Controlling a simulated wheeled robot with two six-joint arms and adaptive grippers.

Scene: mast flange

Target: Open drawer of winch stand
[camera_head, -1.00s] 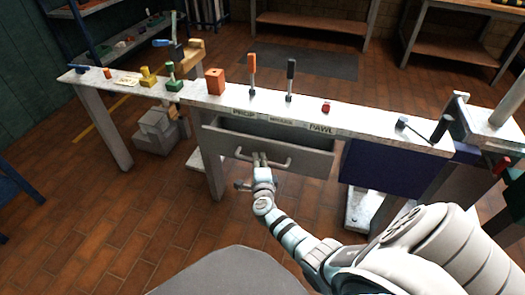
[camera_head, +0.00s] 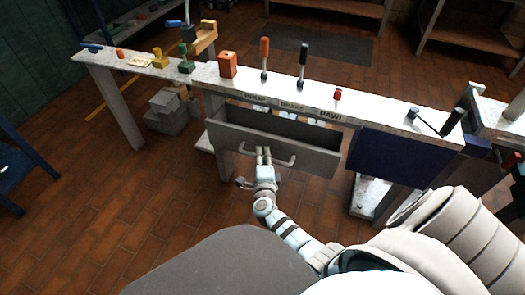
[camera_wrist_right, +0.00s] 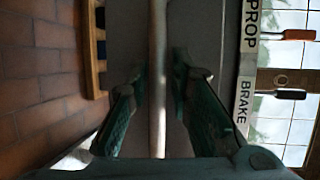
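The winch stand (camera_head: 375,118) is a long light bench with labels PROP, BRAKE and PAWL on its front edge. Its grey drawer (camera_head: 320,160) stands pulled out below these labels, with its dark interior showing from above. My right gripper (camera_head: 263,155) is at the bar handle (camera_head: 286,162) on the drawer front. Finger contact is partly hidden. My left gripper is not in view.
An orange block (camera_head: 228,65), an orange-topped lever (camera_head: 264,60), a black-topped lever (camera_head: 302,65) and a small red knob (camera_head: 337,95) stand on the bench above the drawer. A dark blue panel (camera_head: 400,165) is right of it. The floor in front at left is clear.

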